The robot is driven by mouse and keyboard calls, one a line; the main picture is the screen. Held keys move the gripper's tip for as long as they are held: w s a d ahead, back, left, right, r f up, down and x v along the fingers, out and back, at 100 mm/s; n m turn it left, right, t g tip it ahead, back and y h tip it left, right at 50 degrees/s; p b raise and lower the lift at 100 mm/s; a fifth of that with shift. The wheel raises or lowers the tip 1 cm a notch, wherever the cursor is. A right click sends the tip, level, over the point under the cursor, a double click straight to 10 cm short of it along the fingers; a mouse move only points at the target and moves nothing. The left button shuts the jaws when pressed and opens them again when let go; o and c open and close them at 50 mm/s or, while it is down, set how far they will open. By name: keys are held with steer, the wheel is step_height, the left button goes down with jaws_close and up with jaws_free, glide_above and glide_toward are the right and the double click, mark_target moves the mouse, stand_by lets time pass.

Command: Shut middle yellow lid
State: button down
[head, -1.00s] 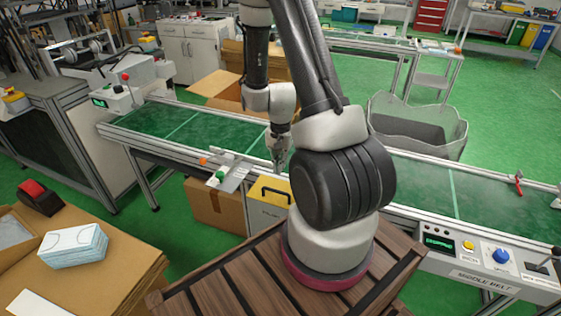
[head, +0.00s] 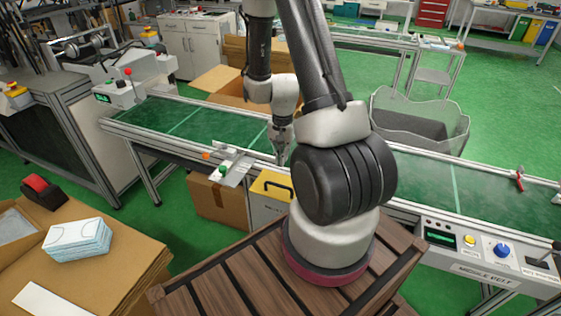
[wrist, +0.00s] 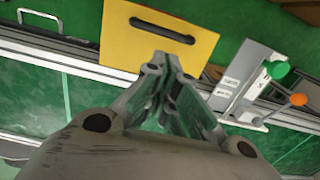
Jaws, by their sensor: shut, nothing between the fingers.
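The yellow lid (head: 264,181) with a dark handle tops a grey box (head: 264,210) in front of the middle belt, partly hidden by my arm in the head view. In the wrist view the yellow lid (wrist: 125,40) shows as a flat panel with a dark handle slot. I cannot tell whether it lies fully flat on the box. My gripper (head: 282,160) is shut and empty, pointing down over the belt's near edge, behind the lid in the head view. In the wrist view its fingertips (wrist: 168,60) overlap the lid's edge; contact is unclear.
The green middle belt (head: 195,125) runs across behind the lid. A bracket with green and orange knobs (head: 230,165) stands left of the lid, close to my gripper. A cardboard box (head: 218,198) is beside the grey box. A control panel (head: 490,250) is at right.

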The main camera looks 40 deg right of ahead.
steer(key=s+a+r+n+g, duration=0.1)
steer(key=s+a+n+g, duration=0.15)
steer(key=s+a, duration=0.65)
steer(key=s+r+n+t, duration=0.3)
steer(key=r+n, duration=0.1)
steer(key=r, duration=1.2)
steer(key=s+r+n+t, duration=0.3)
steer(key=r+n+t, duration=0.1)
steer(key=r, duration=1.3)
steer(key=shift+s+r+n, duration=0.15)
steer(key=shift+n, duration=0.5)
